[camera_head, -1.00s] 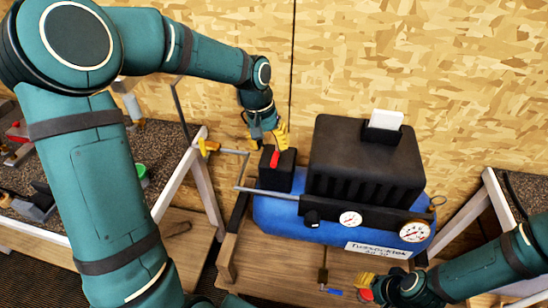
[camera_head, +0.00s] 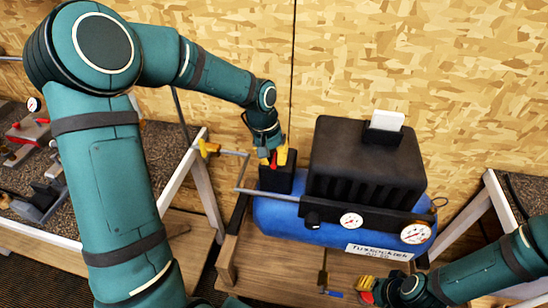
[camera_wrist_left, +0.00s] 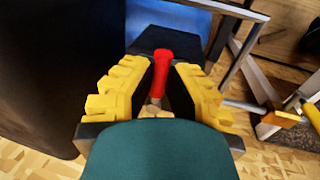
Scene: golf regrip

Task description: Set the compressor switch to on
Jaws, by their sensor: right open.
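The compressor's blue tank (camera_head: 325,232) and black housing (camera_head: 365,165) stand on a low wooden board. The black switch box (camera_head: 277,181) sits at the housing's left end and has a red lever (camera_head: 273,161). My left gripper (camera_head: 274,155) is over the box. In the left wrist view, the red lever (camera_wrist_left: 161,70) stands between its yellow fingers, with gaps on both sides; its lower end is partly hidden by the gripper. The left gripper is open around the lever. My right gripper (camera_head: 364,288) is open at the lower right, apart from the switch.
Two gauges (camera_head: 351,220) and a white label are on the compressor front. A blue-handled valve (camera_head: 333,293) is close to my right gripper. A pipe frame with a yellow fitting (camera_head: 207,148) is left of the switch box. The chipboard wall is behind.

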